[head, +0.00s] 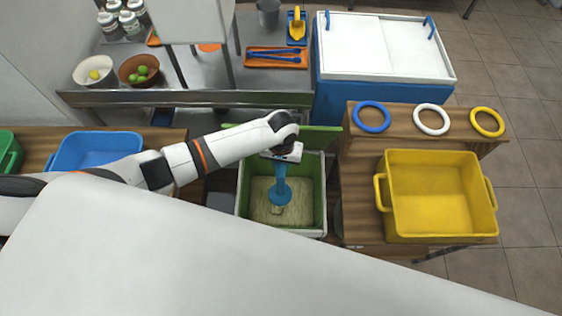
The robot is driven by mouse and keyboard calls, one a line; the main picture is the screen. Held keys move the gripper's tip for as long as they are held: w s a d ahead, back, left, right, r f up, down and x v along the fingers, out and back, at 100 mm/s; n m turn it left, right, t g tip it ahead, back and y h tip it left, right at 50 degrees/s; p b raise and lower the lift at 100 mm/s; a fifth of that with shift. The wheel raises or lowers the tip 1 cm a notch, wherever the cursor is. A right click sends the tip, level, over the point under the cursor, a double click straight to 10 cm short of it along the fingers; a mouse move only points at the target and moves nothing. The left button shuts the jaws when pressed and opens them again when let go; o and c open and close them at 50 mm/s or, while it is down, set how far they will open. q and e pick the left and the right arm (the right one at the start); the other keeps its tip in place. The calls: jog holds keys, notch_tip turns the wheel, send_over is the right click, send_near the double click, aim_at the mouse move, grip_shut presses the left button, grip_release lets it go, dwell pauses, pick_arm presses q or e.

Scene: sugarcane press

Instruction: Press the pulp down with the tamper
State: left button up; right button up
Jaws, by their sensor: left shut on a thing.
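The blue tamper (280,193) stands upright inside the green-lined bin (319,190), its round foot low in the bin. My left gripper (284,158) is over the bin and shut on the upper end of the tamper. Pale greenish pulp (262,203) lies in the bottom of the bin around the tamper's foot. The foot hides whatever is under it, and I cannot tell how hard it presses. My right gripper is not in view.
A yellow tub (436,240) and blue (371,117), white (432,119) and yellow (487,122) rings are on the wooden table at right. A white-lidded blue cooler (385,68) stands behind. A blue tray (97,150) is at left.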

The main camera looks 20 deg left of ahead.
pick_arm(q)
notch_tip(320, 180, up, 3)
jog(key=shift+r+p, duration=0.1)
jog(key=shift+p, duration=1.15)
jog(key=shift+r, duration=1.3)
